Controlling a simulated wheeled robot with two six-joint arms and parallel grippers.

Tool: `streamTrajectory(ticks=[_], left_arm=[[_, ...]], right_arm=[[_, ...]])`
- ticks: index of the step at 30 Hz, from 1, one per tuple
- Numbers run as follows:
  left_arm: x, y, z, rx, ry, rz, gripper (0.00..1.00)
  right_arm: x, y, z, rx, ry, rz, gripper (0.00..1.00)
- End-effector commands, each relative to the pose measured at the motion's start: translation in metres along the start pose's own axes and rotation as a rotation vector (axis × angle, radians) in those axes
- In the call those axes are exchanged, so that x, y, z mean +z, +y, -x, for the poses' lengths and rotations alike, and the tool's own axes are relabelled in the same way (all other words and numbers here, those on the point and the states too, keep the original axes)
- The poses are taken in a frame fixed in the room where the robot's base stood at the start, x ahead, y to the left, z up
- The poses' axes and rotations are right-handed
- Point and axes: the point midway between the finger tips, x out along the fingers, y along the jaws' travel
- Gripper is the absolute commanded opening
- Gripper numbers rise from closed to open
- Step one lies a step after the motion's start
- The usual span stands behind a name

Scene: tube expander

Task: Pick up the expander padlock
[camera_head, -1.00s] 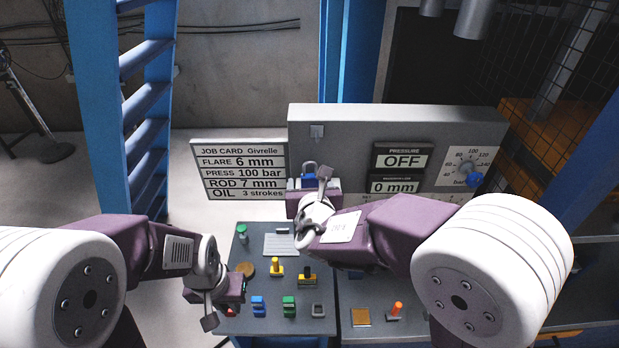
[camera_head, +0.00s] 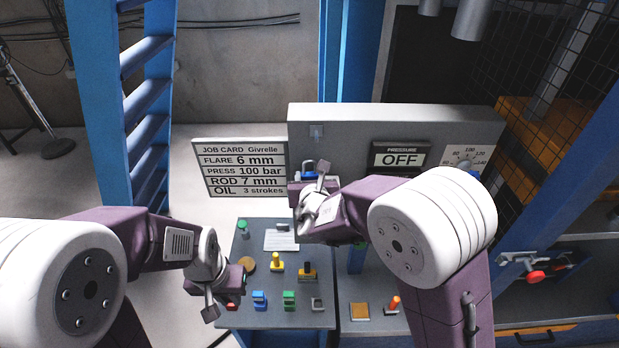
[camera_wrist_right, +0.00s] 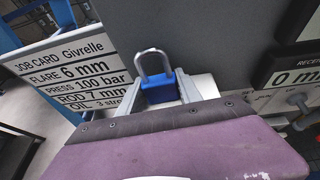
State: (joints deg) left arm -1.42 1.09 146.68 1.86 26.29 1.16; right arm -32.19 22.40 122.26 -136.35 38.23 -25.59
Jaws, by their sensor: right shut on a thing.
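The blue padlock (camera_head: 309,168) with a grey shackle sits in front of the grey panel, right of the job card. In the right wrist view the padlock (camera_wrist_right: 160,90) stands upright between the two grey fingers of my right gripper (camera_wrist_right: 160,97), which is shut on its body. The same gripper (camera_head: 309,178) is partly hidden by its own wrist in the head view. I cannot tell whether the padlock touches the panel. My left gripper (camera_head: 228,292) hangs over the left edge of the table, away from the padlock; its fingertips are not clear.
The job card (camera_head: 240,168) stands left of the grey panel (camera_head: 350,125). The table (camera_head: 262,303) holds several small coloured blocks and tools. A blue ladder (camera_head: 145,100) stands at the left. A red-handled tool (camera_head: 535,276) lies on the right.

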Motion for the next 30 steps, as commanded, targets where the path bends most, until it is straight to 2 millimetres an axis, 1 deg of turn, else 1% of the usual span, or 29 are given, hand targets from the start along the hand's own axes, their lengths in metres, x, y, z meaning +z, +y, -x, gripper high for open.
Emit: streamTrajectory(ticks=[5, 7, 10, 12, 17, 21, 24, 27, 30], left_arm=[[0.0, 0.0, -0.002, 0.0, 0.0, 0.0, 0.15], [0.0, 0.0, -0.004, 0.0, 0.0, 0.0, 0.15], [0.0, 0.0, -0.004, 0.0, 0.0, 0.0, 0.15], [0.001, 0.0, -0.012, 0.0, 0.0, 0.0, 0.15], [0.002, 0.0, -0.019, 0.0, 0.0, 0.0, 0.15], [0.002, 0.0, -0.02, 0.0, 0.0, 0.0, 0.15], [0.002, 0.0, -0.019, 0.0, 0.0, 0.0, 0.15], [0.002, 0.0, -0.017, 0.0, 0.0, 0.0, 0.15], [0.002, 0.0, -0.017, 0.0, 0.0, 0.0, 0.15]], right_arm=[[0.009, 0.0, 0.003, 0.0, -0.003, -0.002, 0.0], [0.019, 0.0, 0.007, 0.001, -0.005, -0.005, 0.0], [0.04, 0.0, 0.016, 0.002, -0.007, -0.005, 0.0], [0.041, -0.012, 0.026, -0.001, -0.005, -0.005, 0.0], [0.052, -0.04, 0.052, -0.002, -0.006, -0.005, 0.0], [0.065, -0.066, 0.077, -0.003, -0.005, -0.004, 0.0], [0.071, -0.08, 0.092, -0.002, -0.005, -0.003, 0.0], [0.074, -0.09, 0.1, -0.002, -0.001, -0.003, 0.0], [0.076, -0.094, 0.105, 0.0, 0.0, 0.0, 0.0]])
